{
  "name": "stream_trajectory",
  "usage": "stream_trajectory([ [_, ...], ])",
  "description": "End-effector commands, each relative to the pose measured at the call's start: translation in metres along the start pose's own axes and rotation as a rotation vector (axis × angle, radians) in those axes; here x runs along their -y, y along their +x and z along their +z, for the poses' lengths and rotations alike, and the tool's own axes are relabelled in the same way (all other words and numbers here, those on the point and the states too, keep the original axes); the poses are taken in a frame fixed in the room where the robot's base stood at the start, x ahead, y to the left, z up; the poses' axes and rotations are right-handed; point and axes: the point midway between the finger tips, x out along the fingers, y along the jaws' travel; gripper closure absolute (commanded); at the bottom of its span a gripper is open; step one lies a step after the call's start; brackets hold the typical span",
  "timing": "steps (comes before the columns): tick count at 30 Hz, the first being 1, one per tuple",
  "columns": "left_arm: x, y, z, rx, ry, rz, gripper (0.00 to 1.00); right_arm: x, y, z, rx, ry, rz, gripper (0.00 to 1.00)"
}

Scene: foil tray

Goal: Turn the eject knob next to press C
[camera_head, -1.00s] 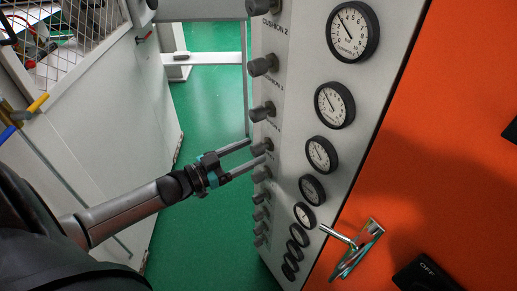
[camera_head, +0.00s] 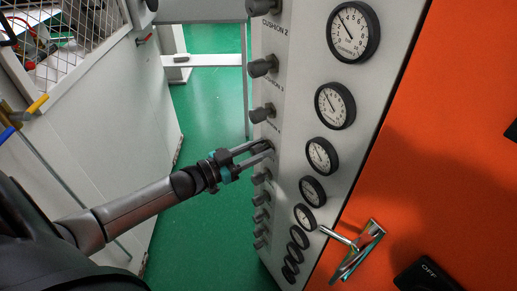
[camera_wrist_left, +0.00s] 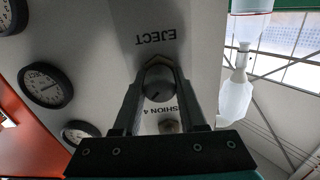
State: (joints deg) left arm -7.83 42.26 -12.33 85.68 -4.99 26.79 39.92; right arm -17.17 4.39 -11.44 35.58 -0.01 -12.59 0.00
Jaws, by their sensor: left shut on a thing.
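A grey panel (camera_head: 300,75) carries a column of dark round knobs. My left gripper (camera_head: 268,147) reaches in from the left and is shut on one of these knobs, whose face (camera_wrist_left: 157,88) shows between the fingers in the left wrist view. There the gripper (camera_wrist_left: 157,68) has one finger on each side of the knob. An EJECT label (camera_wrist_left: 155,37) appears upside down just beyond this knob, and a CUSHION 4 label (camera_wrist_left: 161,110) on its nearer side. No press C label is legible. My right gripper is not in view.
Knobs sit above (camera_head: 262,112) and below (camera_head: 260,178) the gripped one. Round gauges (camera_head: 322,155) line the panel to the right. An orange surface (camera_head: 450,90) with a metal handle (camera_head: 357,250) lies further right. Green floor (camera_head: 205,110) is open behind the arm.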

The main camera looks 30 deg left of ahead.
Motion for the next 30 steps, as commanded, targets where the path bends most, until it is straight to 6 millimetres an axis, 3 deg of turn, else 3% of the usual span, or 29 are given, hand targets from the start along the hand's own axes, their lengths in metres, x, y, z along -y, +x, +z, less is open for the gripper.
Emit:
stream_trajectory([
  [2,0.0,-0.0001,0.0001,0.0,0.0,0.0,0.73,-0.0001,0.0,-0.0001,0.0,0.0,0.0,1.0],
  [9,0.0,-0.0002,0.0,0.0,0.0,0.0,1.0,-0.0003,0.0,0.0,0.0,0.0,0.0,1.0],
  [22,-0.0001,-0.0002,-0.0001,0.001,0.035,0.0,1.0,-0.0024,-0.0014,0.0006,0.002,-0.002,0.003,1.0],
  [30,-0.0009,-0.0002,-0.0004,0.0,0.191,0.0,1.0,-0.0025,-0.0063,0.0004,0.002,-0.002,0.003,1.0],
])
